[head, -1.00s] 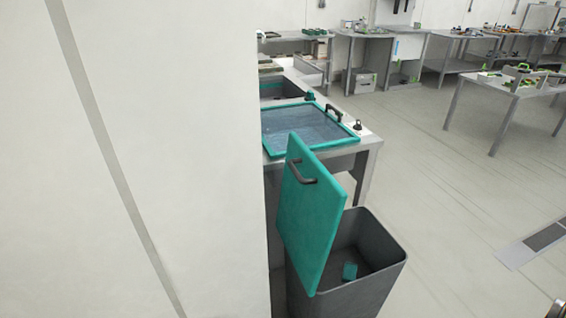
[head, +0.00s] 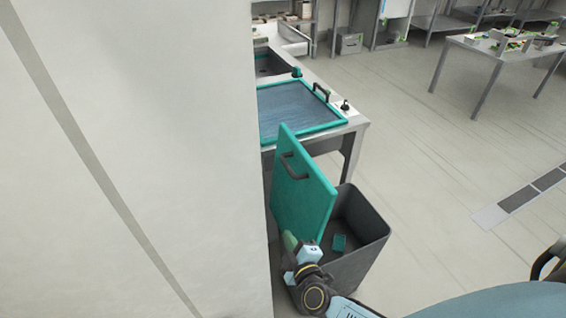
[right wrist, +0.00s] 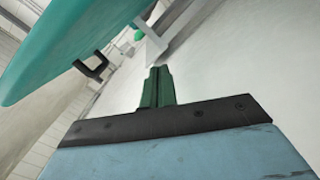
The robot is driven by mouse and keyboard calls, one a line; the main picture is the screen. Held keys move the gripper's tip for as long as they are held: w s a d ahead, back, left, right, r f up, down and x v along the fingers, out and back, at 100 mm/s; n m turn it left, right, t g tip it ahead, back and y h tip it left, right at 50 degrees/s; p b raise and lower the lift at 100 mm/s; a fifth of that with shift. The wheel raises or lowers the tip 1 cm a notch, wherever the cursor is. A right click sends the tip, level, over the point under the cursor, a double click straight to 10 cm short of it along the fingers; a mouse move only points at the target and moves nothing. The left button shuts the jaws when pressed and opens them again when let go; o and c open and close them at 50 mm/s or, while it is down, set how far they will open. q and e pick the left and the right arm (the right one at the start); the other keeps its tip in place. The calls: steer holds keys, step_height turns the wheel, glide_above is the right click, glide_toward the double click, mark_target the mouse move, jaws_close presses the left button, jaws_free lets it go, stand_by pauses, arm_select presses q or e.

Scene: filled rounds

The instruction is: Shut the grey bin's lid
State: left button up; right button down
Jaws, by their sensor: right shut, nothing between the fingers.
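The grey bin (head: 362,235) stands on the floor in the head view, its top open. Its teal lid (head: 302,195) stands raised and tilted along the bin's left side, with a dark handle (head: 290,166) on its face. A small teal block (head: 339,242) lies inside the bin. My right gripper (head: 290,241) is at the lower front corner of the lid, its fingers shut and empty. In the right wrist view the shut green fingers (right wrist: 158,87) point past the lid (right wrist: 65,40), whose handle (right wrist: 92,66) shows at upper left. I cannot tell whether they touch. My left gripper is out of view.
A white wall (head: 130,170) fills the left, close to the lid. Behind the bin is a workbench (head: 355,125) with a teal-framed panel (head: 300,112). Another table (head: 500,50) stands at the upper right. The floor right of the bin is clear.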

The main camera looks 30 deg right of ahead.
step_height(320, 180, up, 12)
steer(key=w+d+h+p, duration=0.2)
steer(key=w+h+p, duration=0.1)
arm_select(q)
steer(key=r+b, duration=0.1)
steer(key=b, duration=0.1)
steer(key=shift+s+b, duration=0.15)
steer(key=shift+b, duration=0.25)
arm_select(e)
steer(key=r+x, duration=0.1)
steer(key=x, duration=0.8)
steer(key=shift+w+n, duration=0.3)
steer(key=shift+w, duration=0.2)
steer(key=shift+f, duration=0.15)
